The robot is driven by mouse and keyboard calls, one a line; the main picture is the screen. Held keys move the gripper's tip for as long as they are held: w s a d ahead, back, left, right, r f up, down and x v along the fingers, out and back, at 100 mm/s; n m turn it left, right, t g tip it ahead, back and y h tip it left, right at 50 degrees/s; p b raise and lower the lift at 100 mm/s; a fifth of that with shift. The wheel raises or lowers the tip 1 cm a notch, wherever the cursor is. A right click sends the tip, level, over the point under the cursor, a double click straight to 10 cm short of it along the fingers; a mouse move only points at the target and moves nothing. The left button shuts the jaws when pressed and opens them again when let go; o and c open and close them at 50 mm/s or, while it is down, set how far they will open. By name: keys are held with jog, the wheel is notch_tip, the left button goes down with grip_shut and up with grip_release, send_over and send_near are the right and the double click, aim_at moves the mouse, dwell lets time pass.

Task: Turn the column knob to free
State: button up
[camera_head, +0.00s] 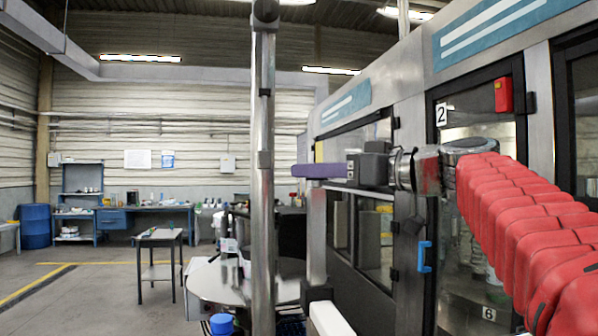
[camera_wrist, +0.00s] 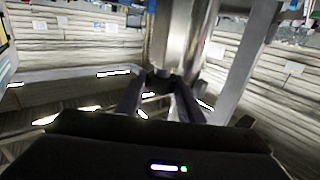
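My gripper (camera_head: 298,170), with purple fingers, reaches in from the right in the head view, pointing left. A short grey column (camera_head: 316,235) stands directly below the fingers. Its top is hidden behind them. In the wrist view, which is upside down, a shiny column (camera_wrist: 180,35) comes in from the top edge. It ends in a dark piece (camera_wrist: 161,82), perhaps the knob, between the two fingers of my gripper (camera_wrist: 160,92). The fingers lie on either side of it. I cannot tell whether they touch it, nor how the knob is turned.
A tall steel post (camera_head: 262,200) stands just left of my fingertips. A round metal table (camera_head: 215,284) is below. The machine's doors and blue handle (camera_head: 425,257) are on the right. A small table (camera_head: 160,237) and open floor lie to the left.

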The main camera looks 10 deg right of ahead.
jog(key=c, duration=0.6)
jog(key=shift+d+n+g+y, duration=0.1)
jog(key=shift+n+g+y, duration=0.4)
jog(key=shift+y, duration=0.1)
jog(key=shift+w+n+g+y, duration=0.1)
jog(key=shift+n+g+y, duration=0.95)
jog(key=shift+g, duration=0.35)
jog(key=shift+n+g+y, duration=1.25)
jog(key=shift+n+g, duration=0.6)
jog(key=shift+g, duration=0.65)
jog(key=shift+n+g, duration=0.4)
jog(key=shift+g, duration=0.2)
jog(key=o, duration=1)
jog(key=shift+o, duration=0.2)
